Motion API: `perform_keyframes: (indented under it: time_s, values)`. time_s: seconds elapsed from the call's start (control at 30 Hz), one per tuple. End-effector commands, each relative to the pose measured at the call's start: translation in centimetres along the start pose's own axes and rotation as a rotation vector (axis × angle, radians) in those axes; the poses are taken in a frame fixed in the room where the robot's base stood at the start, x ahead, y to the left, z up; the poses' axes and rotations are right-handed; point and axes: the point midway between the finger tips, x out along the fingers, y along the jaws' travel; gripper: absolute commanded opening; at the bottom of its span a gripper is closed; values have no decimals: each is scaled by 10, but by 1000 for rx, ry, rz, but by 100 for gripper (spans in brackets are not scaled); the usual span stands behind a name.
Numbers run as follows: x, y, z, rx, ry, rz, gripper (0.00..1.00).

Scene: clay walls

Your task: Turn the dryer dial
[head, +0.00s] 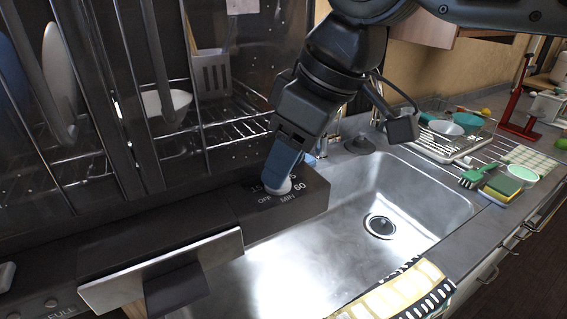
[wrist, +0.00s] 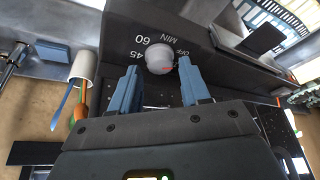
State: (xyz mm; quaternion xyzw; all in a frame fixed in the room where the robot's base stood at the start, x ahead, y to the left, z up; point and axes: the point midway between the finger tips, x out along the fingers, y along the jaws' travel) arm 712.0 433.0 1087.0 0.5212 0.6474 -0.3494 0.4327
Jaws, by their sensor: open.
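The dryer dial (wrist: 159,58) is a round pale grey knob with a small red mark, set on a dark panel (wrist: 112,30) printed with 45, 60, MIN and OFF. In the head view the dial (head: 279,190) shows partly below my fingertips, beside OFF and 60. My gripper (wrist: 159,66) is open, with one blue finger near each side of the dial. The head view also shows my gripper (head: 279,179) pointing down at the dial from above. Whether the fingers touch the dial cannot be told.
A steel sink (head: 335,240) lies right of the panel. A dark rack cabinet (head: 120,110) with dishes and a spatula (head: 211,72) stands behind it. A flat grey handle plate (head: 160,270) juts out front left. A green brush (head: 483,168) and sponge (head: 502,187) lie at the right.

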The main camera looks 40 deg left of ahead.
Motion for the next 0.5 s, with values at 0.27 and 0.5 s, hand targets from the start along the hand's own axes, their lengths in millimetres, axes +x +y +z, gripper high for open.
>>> perform_keyframes:
  time_s: [0.27,0.5]
  values:
    - [18,0,0,-1,1,1,46]
    - [19,0,0,-1,1,1,44]
